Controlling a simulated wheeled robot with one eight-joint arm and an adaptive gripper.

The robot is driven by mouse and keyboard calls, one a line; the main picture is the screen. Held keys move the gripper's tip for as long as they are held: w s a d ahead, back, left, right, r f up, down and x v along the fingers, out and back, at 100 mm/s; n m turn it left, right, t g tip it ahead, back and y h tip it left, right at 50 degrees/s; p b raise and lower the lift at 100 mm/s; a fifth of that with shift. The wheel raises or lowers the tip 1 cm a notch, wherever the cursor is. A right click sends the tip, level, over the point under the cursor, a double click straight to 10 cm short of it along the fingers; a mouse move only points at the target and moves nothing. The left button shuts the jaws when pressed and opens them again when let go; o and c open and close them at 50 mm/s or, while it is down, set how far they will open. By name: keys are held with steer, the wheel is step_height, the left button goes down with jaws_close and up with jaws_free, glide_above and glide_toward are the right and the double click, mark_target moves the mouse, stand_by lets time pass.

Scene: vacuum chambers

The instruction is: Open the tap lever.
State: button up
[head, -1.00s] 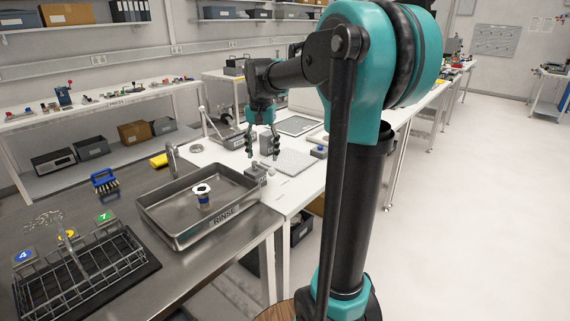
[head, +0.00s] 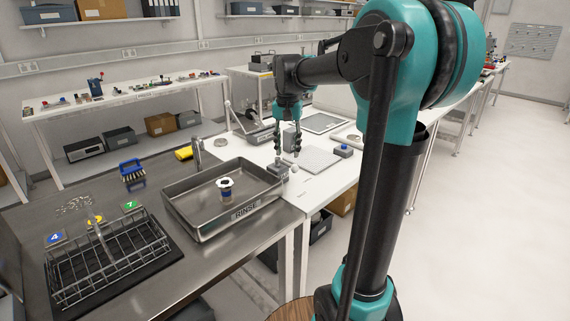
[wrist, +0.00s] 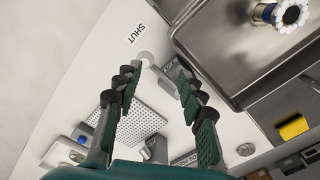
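A small grey block (head: 278,172) with a pale round knob (head: 294,169) stands on the white table beside the rinse tray; I take it for the tap and its lever, but the lever's shape is too small to tell. My gripper (head: 288,157) points down just above it, with its fingers apart and nothing held. In the wrist view a pale knob (wrist: 147,58) lies between the fingertips of my gripper (wrist: 157,77), near a printed SHUT label (wrist: 136,34). I cannot tell whether a finger touches it. Part of the block is hidden behind the right finger.
The steel rinse tray (head: 205,233) holds a small white-topped jar (head: 225,188). A steel spout (head: 198,152) rises behind the tray. A perforated plate (head: 318,160) lies right of my gripper. A wire rack (head: 105,262) stands at the left.

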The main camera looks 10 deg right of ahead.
steer(key=n, duration=0.1)
steer(key=a+n, duration=0.1)
steer(key=n, duration=0.1)
steer(key=a+n, duration=0.1)
steer(key=n, duration=0.1)
steer(key=shift+r+h, duration=0.25)
steer(key=shift+h, duration=0.15)
steer(key=c, duration=0.7)
steer(key=n, duration=0.2)
steer(key=a+n, duration=0.1)
steer(key=n, duration=0.1)
steer(key=a+n, duration=0.1)
steer(key=n, duration=0.1)
steer(key=shift+s+r+h, duration=0.1)
steer(key=shift+r+h, duration=0.2)
steer(key=shift+r, duration=0.05)
jaws_close()
steer(key=a+n, duration=0.1)
steer(key=n, duration=0.3)
steer(key=a+r+n+h, duration=0.1)
steer(key=n, duration=0.3)
steer(key=a+n, duration=0.1)
steer(key=n, duration=0.3)
steer(key=shift+s+a+r, duration=0.15)
steer(key=shift+a+r, duration=0.15)
steer(key=shift+a, duration=0.05)
